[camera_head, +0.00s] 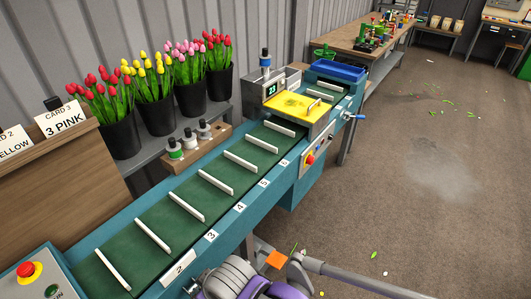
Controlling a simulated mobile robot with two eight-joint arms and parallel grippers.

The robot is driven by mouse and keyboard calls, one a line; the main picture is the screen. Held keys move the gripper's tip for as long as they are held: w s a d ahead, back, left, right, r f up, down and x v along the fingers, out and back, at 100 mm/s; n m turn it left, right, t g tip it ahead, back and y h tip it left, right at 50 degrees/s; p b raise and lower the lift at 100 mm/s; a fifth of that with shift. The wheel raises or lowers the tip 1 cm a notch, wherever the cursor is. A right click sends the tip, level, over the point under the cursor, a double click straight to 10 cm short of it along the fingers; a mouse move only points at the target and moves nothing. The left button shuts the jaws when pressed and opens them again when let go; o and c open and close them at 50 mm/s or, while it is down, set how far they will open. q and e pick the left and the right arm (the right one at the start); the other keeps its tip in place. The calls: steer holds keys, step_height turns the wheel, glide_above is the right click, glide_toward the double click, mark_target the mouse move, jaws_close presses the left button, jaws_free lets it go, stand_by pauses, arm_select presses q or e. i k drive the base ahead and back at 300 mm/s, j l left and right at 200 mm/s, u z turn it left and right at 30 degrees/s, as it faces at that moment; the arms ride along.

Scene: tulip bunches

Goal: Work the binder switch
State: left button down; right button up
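The binder (292,108) stands at the far end of the green conveyor belt (205,190). It has a yellow lid with a handle and a small display reading 23. A blue-ended lever (354,116) sticks out to the right of the binder. Purple and grey parts of my own body show at the bottom edge. I see no gripper fingers.
White slats divide the belt, with numbered labels along its edge. A near control panel (32,279) has a red button. Black buckets of tulips (119,136) and several small bottles (190,140) stand behind the belt. A blue tray (338,71) is beyond the binder. Open floor (430,190) lies right.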

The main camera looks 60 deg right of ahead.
mark_target(310, 159)
steer(key=z, duration=2.35)
